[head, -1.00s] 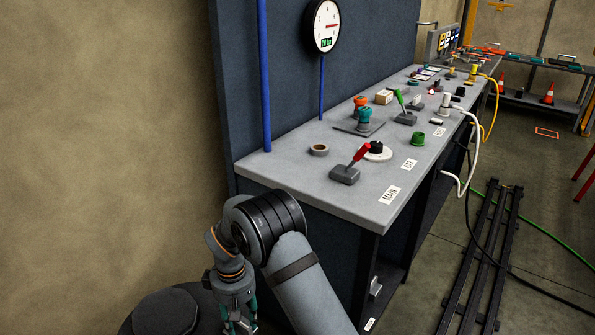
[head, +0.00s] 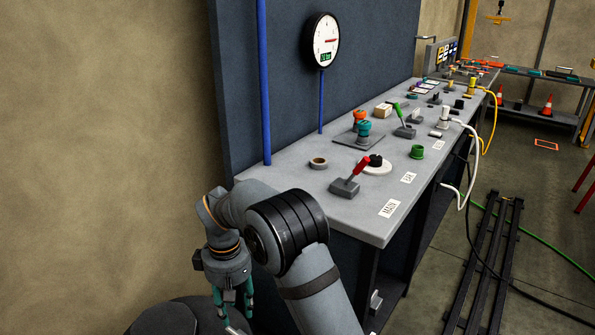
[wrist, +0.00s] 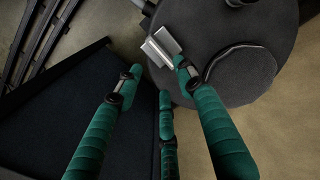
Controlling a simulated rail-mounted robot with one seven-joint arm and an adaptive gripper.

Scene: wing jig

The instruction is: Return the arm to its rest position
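My gripper (head: 233,297) hangs pointing down at the lower left of the head view, left of the bench's near end. In the wrist view my gripper (wrist: 155,88) shows green fingers spread apart, with nothing held between them. The wrist camera looks down on a dark round base (wrist: 205,75), and a small light metal block (wrist: 160,47) shows near the fingertips. My folded elbow stands in front of the bench's near corner.
Floor rails (head: 485,265) and a green hose (head: 550,250) lie at right. The left wall side is clear.

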